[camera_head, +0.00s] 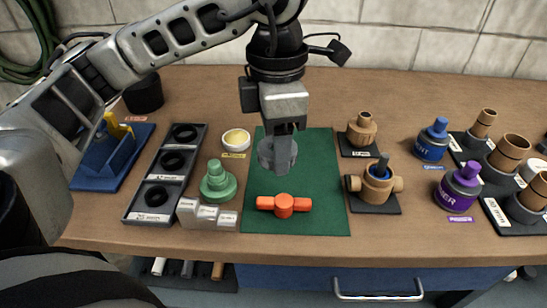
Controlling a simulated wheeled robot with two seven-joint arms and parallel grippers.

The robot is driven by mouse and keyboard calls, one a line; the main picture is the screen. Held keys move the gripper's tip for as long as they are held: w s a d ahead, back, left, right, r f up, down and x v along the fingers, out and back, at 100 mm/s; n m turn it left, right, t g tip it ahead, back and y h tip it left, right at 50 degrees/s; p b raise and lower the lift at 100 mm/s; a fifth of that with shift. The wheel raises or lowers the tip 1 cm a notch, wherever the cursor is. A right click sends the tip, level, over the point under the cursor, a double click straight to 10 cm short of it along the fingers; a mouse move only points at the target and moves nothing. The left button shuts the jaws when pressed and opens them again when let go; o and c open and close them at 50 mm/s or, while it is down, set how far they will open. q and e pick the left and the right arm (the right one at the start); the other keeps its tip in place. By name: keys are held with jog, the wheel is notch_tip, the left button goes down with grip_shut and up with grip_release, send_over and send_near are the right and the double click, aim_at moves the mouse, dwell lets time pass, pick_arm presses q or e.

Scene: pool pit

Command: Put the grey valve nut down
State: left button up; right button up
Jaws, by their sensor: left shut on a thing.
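My left gripper (279,138) comes down from the top over the green mat (322,170). It is shut on the grey valve nut (279,156), a dull grey round piece hanging below the fingers. The nut is in front of the upper left part of the mat in this view; I cannot tell how high above the mat it is. The gripper hides part of the nut. My right gripper is not in view.
An orange valve handle (284,205) lies on the mat below the nut. A green fitting (218,181) and grey blocks (206,214) stand left, by a tray (166,178) of black rings. Brown valve bodies (377,187) stand right. The mat's right half is mostly clear.

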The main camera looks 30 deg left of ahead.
pick_arm(q)
jog(key=w+a+f, duration=0.1)
jog(key=w+f, duration=0.1)
jog(key=w+a+f, duration=0.4)
jog(key=f, duration=0.1)
jog(key=shift+w, duration=0.2)
notch_tip(320, 180, down, 3)
jog(key=shift+w+a+f+p, duration=0.1)
jog(key=shift+w+f+p, duration=0.05)
jog(key=shift+p, duration=0.25)
jog(key=shift+f, duration=0.15)
